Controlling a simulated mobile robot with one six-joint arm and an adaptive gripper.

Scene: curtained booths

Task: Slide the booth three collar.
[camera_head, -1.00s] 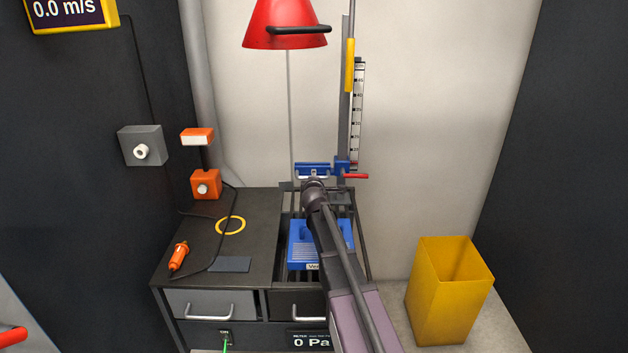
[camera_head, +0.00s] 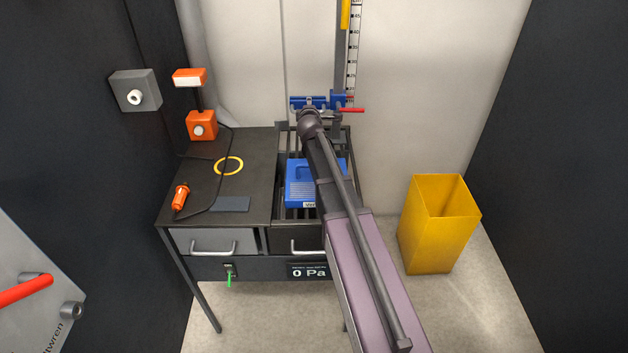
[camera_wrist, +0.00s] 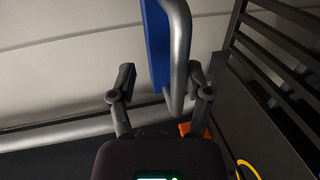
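The blue collar (camera_head: 338,99) is low on the upright rail at the back, by the foot of the scale, with a red lever (camera_head: 350,110) pointing right. In the wrist view the collar's blue face (camera_wrist: 157,45) and its grey bar handle (camera_wrist: 180,50) show close up. My gripper (camera_wrist: 162,75) is open, with the handle's bar between its two fingers, nearer the right one. I see a gap at the left finger; whether the right finger touches is unclear. In the head view my arm covers most of my gripper (camera_head: 309,101).
A black bench (camera_head: 250,145) stands below, with a slatted grate (camera_head: 288,140) holding a blue box (camera_head: 300,185). An orange tool (camera_head: 181,197) and a yellow ring (camera_head: 229,166) lie on the bench. A yellow bin (camera_head: 430,240) stands right. Dark walls close both sides.

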